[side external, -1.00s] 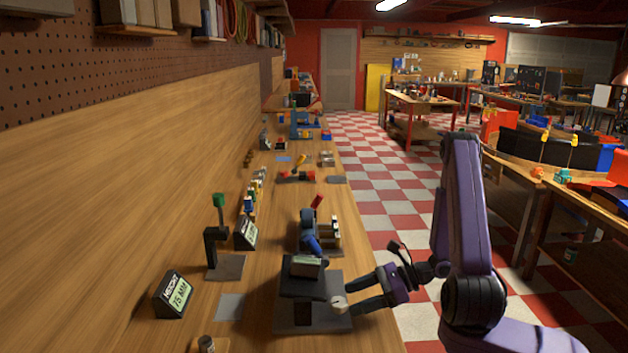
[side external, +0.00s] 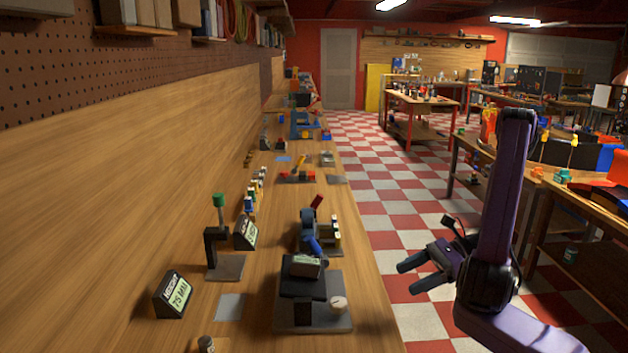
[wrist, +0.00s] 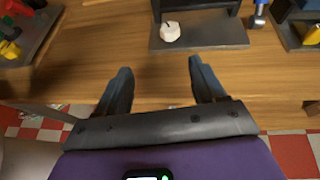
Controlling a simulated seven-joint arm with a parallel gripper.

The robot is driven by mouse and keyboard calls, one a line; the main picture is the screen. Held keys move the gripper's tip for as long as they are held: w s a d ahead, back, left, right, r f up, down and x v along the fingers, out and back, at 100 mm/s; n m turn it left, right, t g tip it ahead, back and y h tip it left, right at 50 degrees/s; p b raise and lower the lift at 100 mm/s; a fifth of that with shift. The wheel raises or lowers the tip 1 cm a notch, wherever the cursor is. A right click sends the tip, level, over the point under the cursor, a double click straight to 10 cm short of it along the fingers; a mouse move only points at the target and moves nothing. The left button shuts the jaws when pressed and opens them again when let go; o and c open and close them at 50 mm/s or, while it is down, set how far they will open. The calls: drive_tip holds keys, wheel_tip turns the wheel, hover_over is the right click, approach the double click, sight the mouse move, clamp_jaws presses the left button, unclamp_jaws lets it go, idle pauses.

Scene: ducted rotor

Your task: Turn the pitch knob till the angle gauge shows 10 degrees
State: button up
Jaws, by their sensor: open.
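The pale round knob (side external: 338,303) stands on the right part of a grey base plate (side external: 312,322) in the side view. It also shows in the wrist view (wrist: 170,32), with a small dark mark on top. Beside it on the plate is a dark block (side external: 303,286) with a tilted box on top (side external: 306,265). No angle reading can be made out on the box. My gripper (side external: 405,278) is open and empty, to the right of the knob and clear of it, past the bench edge. In the wrist view my open fingers (wrist: 160,66) point towards the knob without touching it.
A display reading 75 MM (side external: 173,295) and a green-topped stand (side external: 219,202) stand to the left. A blue device with a red handle (side external: 309,228) stands just behind the knob's unit. The bench strip in front of the knob is clear.

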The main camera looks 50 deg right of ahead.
drive_tip(key=shift+s+a+r+m+g+h, duration=2.2)
drive_tip(key=shift+s+a+m, duration=1.7)
drive_tip(key=shift+m, duration=4.55)
drive_tip(key=shift+s+a+r+m+g+h, duration=2.15)
drive_tip(key=shift+a+m, duration=2.95)
drive_tip(key=shift+m, duration=3.35)
drive_tip(key=w+a+r+m, duration=0.1)
drive_tip(key=w+r+m, duration=0.2)
drive_tip(key=w+m, duration=0.45)
drive_tip(key=w+a+r+m, duration=0.2)
drive_tip(key=w+r+m, duration=0.25)
drive_tip(key=w, duration=0.65)
drive_tip(key=w+d+r+m, duration=0.2)
drive_tip(key=w+d+m, duration=0.2)
drive_tip(key=w, duration=0.2)
drive_tip(key=w+d+r+m+t, duration=0.1)
drive_tip(key=w+d+r+m, duration=0.2)
drive_tip(key=w+d+m, duration=0.2)
drive_tip(key=w, duration=0.2)
drive_tip(key=shift+w+m+h, duration=0.3)
drive_tip(key=shift+h, duration=0.05)
